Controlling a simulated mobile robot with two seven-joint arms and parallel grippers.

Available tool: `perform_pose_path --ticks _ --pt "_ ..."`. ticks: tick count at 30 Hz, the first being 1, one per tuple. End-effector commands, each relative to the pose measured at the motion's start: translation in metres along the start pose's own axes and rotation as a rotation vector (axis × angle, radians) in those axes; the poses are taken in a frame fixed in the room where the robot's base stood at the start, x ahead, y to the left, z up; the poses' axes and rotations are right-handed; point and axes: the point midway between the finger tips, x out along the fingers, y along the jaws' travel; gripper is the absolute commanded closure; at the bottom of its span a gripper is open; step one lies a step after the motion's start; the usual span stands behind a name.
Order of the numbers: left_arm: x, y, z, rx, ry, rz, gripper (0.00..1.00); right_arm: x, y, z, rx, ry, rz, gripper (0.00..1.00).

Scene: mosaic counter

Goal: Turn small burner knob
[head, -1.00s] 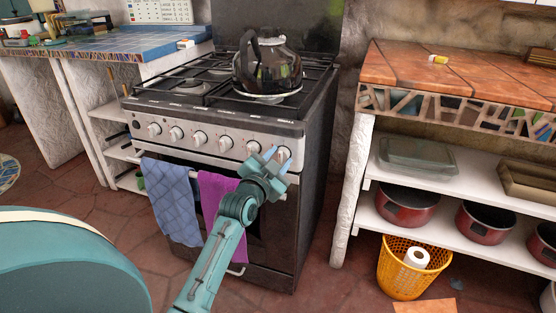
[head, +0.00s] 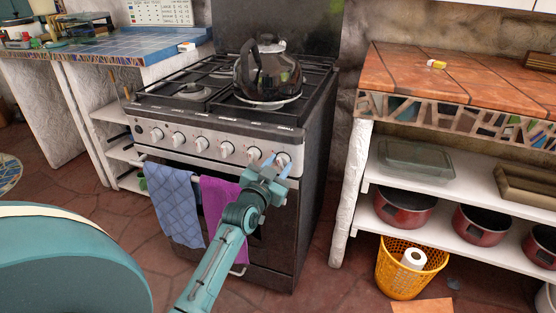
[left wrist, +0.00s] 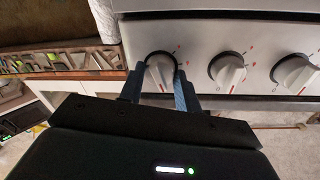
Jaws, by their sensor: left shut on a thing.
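The stove front carries a row of several pale knobs. The knob at the right end (head: 284,159) is partly hidden by my left gripper (head: 275,163). In the left wrist view, the two fingers of my left gripper (left wrist: 159,82) are on either side of this knob (left wrist: 160,68), shut on it. Two neighbouring knobs (left wrist: 228,72) (left wrist: 295,74) show to its right there. The frames do not show which burner the held knob serves. My right gripper is not in view.
A dark kettle (head: 267,72) stands on the stove top (head: 200,92). A blue towel (head: 174,205) and a magenta towel (head: 215,198) hang on the oven front, left of my arm. A tiled counter (head: 455,75) with shelves stands to the right.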

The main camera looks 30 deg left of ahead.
Motion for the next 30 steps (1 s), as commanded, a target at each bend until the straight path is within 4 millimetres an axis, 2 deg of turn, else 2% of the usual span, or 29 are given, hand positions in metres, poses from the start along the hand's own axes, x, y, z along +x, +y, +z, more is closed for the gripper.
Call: perform_pose_path --ticks 1,6,18,30 --pt "0.0 -0.001 -0.003 -0.047 0.0 -0.001 0.9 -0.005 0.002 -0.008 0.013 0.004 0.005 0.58" --pt "0.0 0.0 -0.002 -0.209 0.012 -0.009 0.9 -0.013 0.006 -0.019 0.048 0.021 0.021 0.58" --pt "0.0 0.0 0.0 -0.542 0.036 -0.025 0.9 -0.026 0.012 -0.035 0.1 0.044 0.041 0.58" --pt "0.0 0.001 0.001 -0.706 0.05 -0.033 0.9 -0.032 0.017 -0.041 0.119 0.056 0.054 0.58"
